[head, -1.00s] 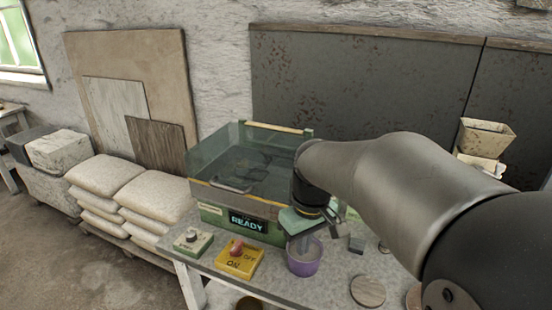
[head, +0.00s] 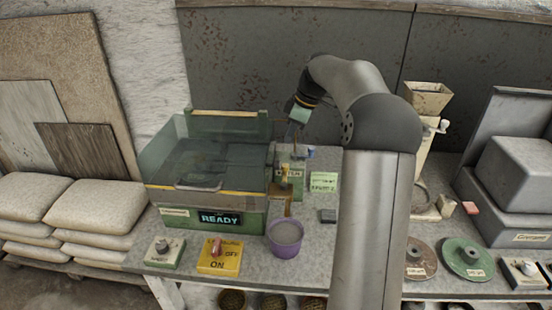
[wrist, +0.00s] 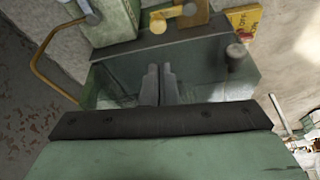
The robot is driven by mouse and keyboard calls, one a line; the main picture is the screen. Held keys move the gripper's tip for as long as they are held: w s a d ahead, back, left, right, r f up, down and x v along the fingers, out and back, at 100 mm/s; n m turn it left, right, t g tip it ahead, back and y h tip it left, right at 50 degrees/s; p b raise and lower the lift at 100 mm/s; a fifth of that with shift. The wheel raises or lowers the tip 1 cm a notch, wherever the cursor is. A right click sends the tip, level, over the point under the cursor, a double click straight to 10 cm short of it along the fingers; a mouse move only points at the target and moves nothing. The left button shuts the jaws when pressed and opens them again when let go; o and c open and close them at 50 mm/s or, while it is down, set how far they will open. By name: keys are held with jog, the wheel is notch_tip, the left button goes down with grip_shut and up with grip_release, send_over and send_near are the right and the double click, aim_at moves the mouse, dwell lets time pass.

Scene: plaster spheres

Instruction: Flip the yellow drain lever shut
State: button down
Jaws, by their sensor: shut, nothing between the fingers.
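The yellow drain lever (head: 286,176) is on the right side of the green tank (head: 240,219), above a brown spout-like part. In the wrist view a yellow lever with a round end (wrist: 172,16) lies near the top edge, beyond my fingertips. Whether it stands open or shut I cannot tell. My gripper (head: 295,139) is above and behind the lever, at the tank's right back side, apart from it. In the wrist view its two grey fingers (wrist: 160,70) are together with nothing between them.
A purple bucket (head: 286,237) stands on the bench below the spout. A yellow ON/OFF switch box (head: 218,257) and a grey-knobbed box (head: 164,250) are at the front.

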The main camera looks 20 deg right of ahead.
jog(key=p, duration=0.2)
send_over(284, 176)
jog(key=w, duration=0.2)
notch_tip(284, 176, down, 10)
jog(key=shift+a+r, duration=0.25)
jog(key=shift+a, duration=0.15)
jog(key=shift+d, duration=0.1)
